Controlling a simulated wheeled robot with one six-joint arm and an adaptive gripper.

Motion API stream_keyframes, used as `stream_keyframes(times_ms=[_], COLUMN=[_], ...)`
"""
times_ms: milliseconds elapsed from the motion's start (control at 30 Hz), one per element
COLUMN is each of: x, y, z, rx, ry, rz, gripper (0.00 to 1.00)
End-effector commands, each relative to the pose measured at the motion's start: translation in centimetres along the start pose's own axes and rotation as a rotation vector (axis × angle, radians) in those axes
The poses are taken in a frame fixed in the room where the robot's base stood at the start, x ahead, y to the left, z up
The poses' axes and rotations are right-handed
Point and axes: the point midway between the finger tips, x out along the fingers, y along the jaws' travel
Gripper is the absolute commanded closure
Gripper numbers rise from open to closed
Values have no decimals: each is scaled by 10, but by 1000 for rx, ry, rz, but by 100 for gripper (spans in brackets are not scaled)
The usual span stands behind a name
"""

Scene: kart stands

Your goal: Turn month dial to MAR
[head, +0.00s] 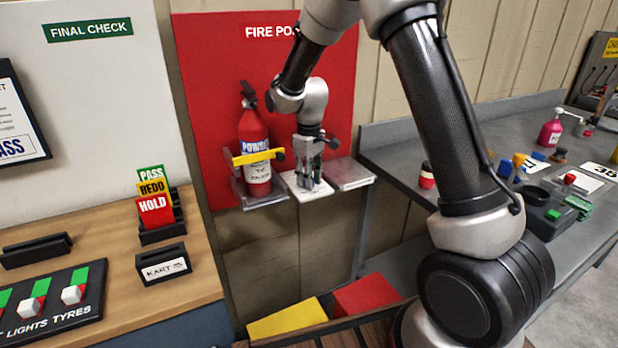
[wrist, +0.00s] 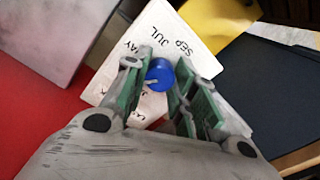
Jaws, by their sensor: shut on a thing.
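The month dial is a white plate (head: 296,189) on the fire point shelf, below my gripper (head: 311,180). In the wrist view the plate (wrist: 170,22) shows the labels SEP, JUL and part of MAY; other labels are hidden by the fingers or too small to read, and I cannot make out MAR. The blue dial knob (wrist: 161,73) sits between the fingertips of my gripper (wrist: 160,82), which is shut on it. A pale pointer mark on the knob points to the left in that view. The knob is hidden in the head view.
A fire extinguisher (head: 252,145) with a yellow bar (head: 258,156) stands close left of my gripper. A grey plate (head: 350,173) lies to the right. Below are a yellow box (head: 287,320) and a red box (head: 366,295). A wooden counter (head: 195,220) is at left.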

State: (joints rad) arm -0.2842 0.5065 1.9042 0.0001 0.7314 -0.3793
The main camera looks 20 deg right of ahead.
Motion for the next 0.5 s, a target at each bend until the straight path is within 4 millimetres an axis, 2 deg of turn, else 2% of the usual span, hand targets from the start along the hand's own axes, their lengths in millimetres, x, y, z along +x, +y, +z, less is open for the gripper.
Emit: stream_keyframes(times_ms=[500], x=[-1], y=[0], z=[0], rx=[75], ry=[2], rz=[1], gripper=[97])
